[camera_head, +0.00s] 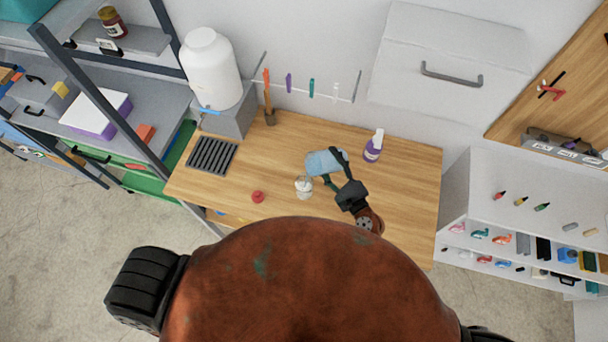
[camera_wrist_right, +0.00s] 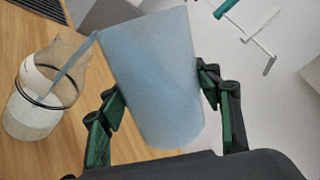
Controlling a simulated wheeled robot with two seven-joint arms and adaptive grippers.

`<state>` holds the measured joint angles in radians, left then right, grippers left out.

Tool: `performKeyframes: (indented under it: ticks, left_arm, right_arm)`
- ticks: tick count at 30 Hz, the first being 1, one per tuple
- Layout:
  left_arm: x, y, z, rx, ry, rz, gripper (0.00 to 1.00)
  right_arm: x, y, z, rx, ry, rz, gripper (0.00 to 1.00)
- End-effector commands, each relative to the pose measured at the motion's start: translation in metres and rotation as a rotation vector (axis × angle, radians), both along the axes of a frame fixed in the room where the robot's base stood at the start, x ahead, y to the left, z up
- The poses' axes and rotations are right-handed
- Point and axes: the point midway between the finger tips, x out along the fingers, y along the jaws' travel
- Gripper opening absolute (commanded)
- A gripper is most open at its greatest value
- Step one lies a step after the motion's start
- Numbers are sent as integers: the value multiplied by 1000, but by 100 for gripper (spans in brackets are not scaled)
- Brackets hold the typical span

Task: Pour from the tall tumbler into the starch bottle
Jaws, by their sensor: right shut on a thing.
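The tall tumbler (camera_head: 321,162) is light blue and held tilted above the wooden table. My right gripper (camera_head: 325,168) is shut around it, with green-padded fingers on both sides in the right wrist view (camera_wrist_right: 158,88). The tumbler (camera_wrist_right: 150,85) leans its rim toward the starch bottle (camera_wrist_right: 35,105), a clear open-topped bottle with whitish contents. A bluish-grey stream runs from the tumbler's lip into the bottle's mouth. The bottle (camera_head: 304,188) stands upright on the table, just left of the tumbler. The tumbler's inside is hidden. My left gripper is not in view.
A red cap (camera_head: 257,197) lies left of the bottle. A purple spray bottle (camera_head: 373,147) stands right of the tumbler. A dark drain grate (camera_head: 212,155) and large white container (camera_head: 209,68) are at the left. The table's right part (camera_head: 415,190) is clear.

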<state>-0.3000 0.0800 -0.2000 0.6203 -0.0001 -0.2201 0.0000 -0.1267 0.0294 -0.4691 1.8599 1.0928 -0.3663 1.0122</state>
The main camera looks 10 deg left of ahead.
Motion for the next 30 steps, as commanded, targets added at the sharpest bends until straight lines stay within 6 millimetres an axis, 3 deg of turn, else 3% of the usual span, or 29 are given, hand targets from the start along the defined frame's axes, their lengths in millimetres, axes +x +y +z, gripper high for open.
performKeyframes:
  ticks: [30]
  left_arm:
    - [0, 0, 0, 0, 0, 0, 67]
  right_arm:
    - [0, 0, 6, -39, -41, -1, 17]
